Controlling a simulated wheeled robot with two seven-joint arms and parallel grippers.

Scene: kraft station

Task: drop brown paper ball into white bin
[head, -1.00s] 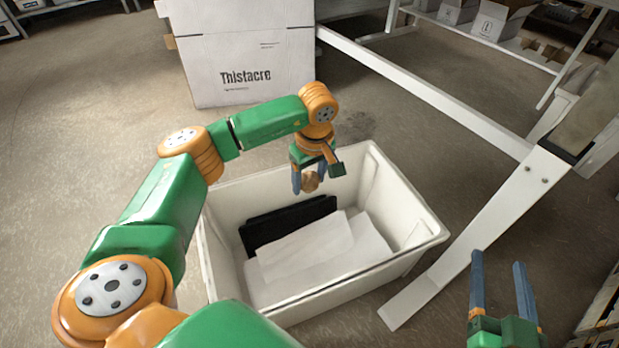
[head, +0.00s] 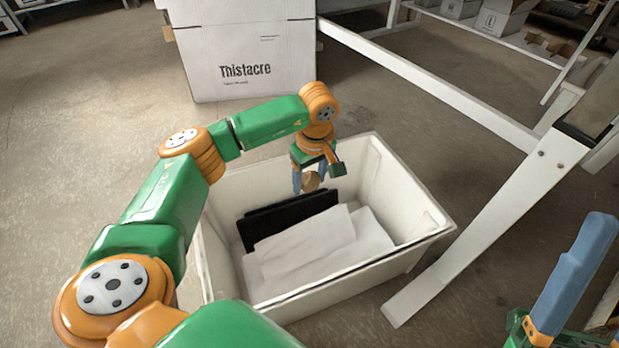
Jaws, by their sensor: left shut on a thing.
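The brown paper ball (head: 312,182) is held between the blue fingers of my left gripper (head: 310,179). The gripper points down over the back part of the white bin (head: 392,262). The bin stands on the floor and is open at the top. White sheets (head: 310,247) and a black flat thing (head: 287,218) lie in it. My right gripper (head: 573,282) is at the lower right edge, apart from the bin. One blue finger shows clearly; I cannot tell how far its jaws are apart.
A large white box marked Thistacre (head: 246,72) stands behind the bin. A white table frame (head: 490,220) runs along the right, its foot close beside the bin. Shelving with boxes (head: 495,18) is at the back right. Bare floor lies at the left.

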